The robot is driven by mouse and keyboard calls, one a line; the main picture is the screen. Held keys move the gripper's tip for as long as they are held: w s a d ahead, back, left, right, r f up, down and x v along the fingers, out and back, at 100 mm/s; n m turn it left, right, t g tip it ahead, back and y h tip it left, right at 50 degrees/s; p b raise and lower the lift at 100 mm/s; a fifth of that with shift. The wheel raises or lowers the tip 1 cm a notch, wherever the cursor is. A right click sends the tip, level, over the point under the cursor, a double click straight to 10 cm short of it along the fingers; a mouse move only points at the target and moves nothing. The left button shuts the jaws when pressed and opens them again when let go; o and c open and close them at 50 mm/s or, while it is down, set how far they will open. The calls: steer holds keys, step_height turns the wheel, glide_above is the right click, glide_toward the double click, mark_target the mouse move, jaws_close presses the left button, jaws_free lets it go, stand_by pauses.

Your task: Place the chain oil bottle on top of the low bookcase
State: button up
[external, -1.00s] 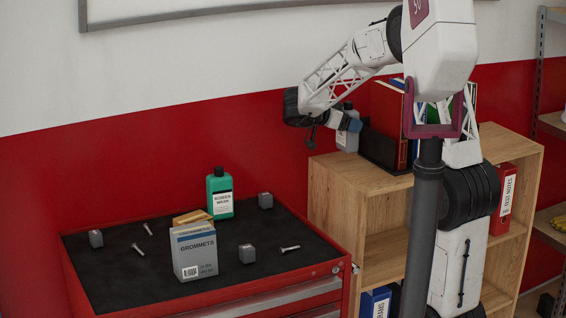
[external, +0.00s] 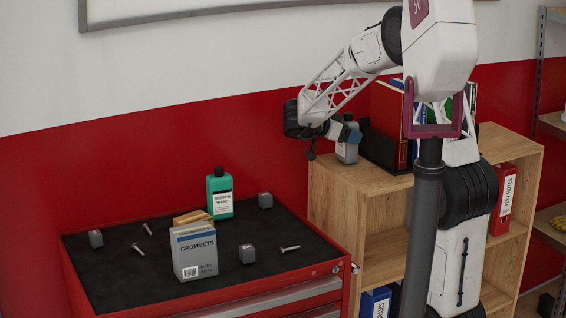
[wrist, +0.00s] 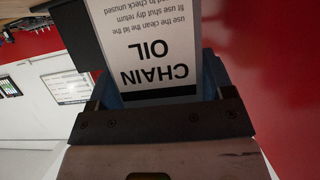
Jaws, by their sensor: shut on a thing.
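The chain oil bottle (external: 347,152) is grey with a white label and stands upright at the back left of the low bookcase (external: 345,177). Its base is at or just above the bookcase top; I cannot tell whether it touches. My gripper (external: 346,134) is shut on the bottle's upper part from the left. In the wrist view the bottle (wrist: 155,50) shows its "CHAIN OIL" label upside down between the fingers of my gripper (wrist: 160,92).
A dark file holder with red binders (external: 386,125) stands just right of the bottle. The front left of the bookcase top is clear. A red tool cabinet (external: 200,305) at left carries a green screen wash bottle (external: 220,193), a grommets box (external: 194,252), and small metal parts.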

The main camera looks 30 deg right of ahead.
steer(key=shift+f, duration=0.15)
steer(key=o, duration=1.2)
steer(key=shift+r, duration=0.2)
steer(key=shift+v, duration=6)
